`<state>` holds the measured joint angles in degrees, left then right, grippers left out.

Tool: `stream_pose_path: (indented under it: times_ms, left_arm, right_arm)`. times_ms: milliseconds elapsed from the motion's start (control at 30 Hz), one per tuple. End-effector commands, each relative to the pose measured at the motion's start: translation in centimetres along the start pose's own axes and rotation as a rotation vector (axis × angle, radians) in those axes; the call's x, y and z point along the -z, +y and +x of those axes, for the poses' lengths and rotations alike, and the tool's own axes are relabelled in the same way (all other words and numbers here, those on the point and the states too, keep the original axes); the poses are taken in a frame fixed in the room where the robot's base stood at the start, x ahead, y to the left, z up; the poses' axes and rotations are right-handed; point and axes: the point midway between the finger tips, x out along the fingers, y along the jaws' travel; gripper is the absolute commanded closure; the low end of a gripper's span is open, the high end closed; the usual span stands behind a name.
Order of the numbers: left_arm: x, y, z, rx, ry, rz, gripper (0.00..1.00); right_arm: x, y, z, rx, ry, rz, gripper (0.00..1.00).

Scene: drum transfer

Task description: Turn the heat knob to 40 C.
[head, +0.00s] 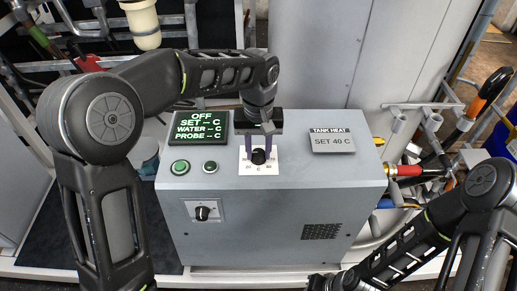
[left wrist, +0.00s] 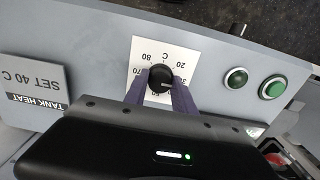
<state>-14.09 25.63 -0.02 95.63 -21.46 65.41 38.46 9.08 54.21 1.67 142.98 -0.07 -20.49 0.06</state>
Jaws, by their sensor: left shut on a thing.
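The black heat knob (head: 258,157) sits on a white dial card (head: 245,167) on top of the grey control box. My left gripper (head: 260,150) comes down from above with its two purple fingers shut on the knob, one on each side. The left wrist view also shows the knob (left wrist: 161,77) between the fingers, with dial numbers from 20 to 80 around it; the fingers cover some of them. A pale mark shows on the knob, but I cannot read its exact setting. The display (head: 201,127) reads OFF, with dashes for SET, WATER and PROBE.
A TANK HEAT plate (head: 332,142) reads SET 40 C. A rotary switch (head: 203,213) is on the box front. Pipes and hoses (head: 410,170) stand at the right. My right forearm is at the lower right.

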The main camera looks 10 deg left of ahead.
Motion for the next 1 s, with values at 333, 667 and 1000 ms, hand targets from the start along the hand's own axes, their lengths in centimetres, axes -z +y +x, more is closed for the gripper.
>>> stream_pose_path:
  times_ms: [333, 667, 1000]
  left_arm:
    - [0.0, 0.0, -0.1, 0.0, 0.001, 0.081, 1.0]
    - [0.0, 0.0, -0.2, -0.001, 0.001, 0.307, 1.0]
    - [0.0, 0.0, -0.1, 0.0, 0.001, 0.591, 1.0]
  right_arm:
    - [0.0, -0.1, -0.3, 0.0, 0.0, 0.0, 1.0]
    - [0.0, -0.3, -0.9, 0.0, -0.001, 0.0, 1.0]
    - [0.0, -0.6, -1.5, 0.0, -0.001, 0.0, 1.0]
